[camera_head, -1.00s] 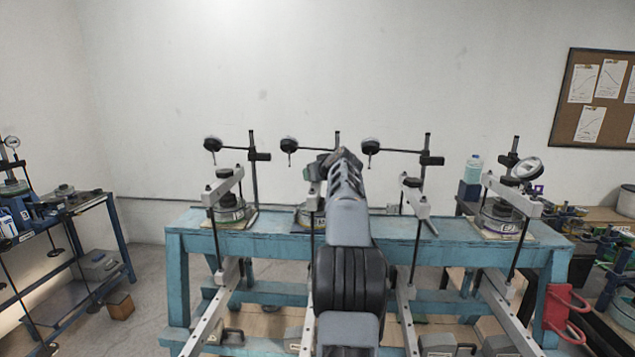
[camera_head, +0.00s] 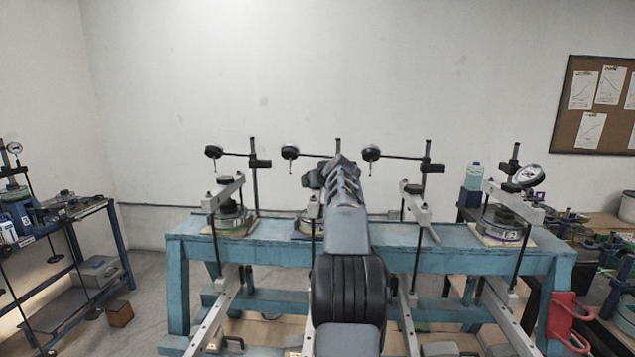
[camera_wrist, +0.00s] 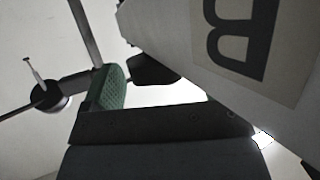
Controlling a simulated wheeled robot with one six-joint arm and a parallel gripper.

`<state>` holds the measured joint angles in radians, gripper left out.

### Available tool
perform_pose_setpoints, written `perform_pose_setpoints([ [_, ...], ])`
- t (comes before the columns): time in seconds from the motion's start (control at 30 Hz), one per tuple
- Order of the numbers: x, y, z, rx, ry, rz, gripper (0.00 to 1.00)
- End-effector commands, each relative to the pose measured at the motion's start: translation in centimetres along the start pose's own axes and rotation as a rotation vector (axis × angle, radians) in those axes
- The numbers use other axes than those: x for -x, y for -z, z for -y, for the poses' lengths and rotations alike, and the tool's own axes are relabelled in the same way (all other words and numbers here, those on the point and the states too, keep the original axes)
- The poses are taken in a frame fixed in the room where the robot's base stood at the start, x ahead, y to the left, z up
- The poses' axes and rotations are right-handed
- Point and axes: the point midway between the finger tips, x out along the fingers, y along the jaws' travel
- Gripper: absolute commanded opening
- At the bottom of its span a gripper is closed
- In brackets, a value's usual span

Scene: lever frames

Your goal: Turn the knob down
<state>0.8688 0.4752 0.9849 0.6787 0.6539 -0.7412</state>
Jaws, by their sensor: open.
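No knob can be made out for certain. Four lever frames stand along a blue bench (camera_head: 285,257). Each has a pale beam and a dial gauge, such as the left gauge (camera_head: 213,152). My gripper (camera_head: 317,177) is at the second frame from the left, mostly hidden behind my arm in the head view. In the wrist view my gripper (camera_wrist: 137,80) is open, with a green-padded finger and a dark finger apart and nothing seen between them. A pale part marked "B" (camera_wrist: 285,85) is close on the right. A dark round gauge (camera_wrist: 50,97) is at left.
A blue shelf stand (camera_head: 75,235) with apparatus is at far left. A cluttered bench (camera_head: 605,265) and a clear bottle (camera_head: 474,175) are at right. Red handles (camera_head: 565,320) stick out at the bench's right front. Gauge rods and posts stand close around my gripper.

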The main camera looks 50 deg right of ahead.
Motion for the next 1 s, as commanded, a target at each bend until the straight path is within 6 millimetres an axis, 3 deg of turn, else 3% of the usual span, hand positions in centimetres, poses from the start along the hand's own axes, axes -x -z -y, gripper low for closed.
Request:
perform_pose_setpoints([
  [0.6,10.9,-0.2,0.1,0.001,-0.001,-0.002,0.84],
  [0.8,12.9,-0.1,0.1,0.000,0.000,-0.001,0.84],
  [1.0,13.5,0.0,0.1,0.000,0.001,-0.001,0.84],
])
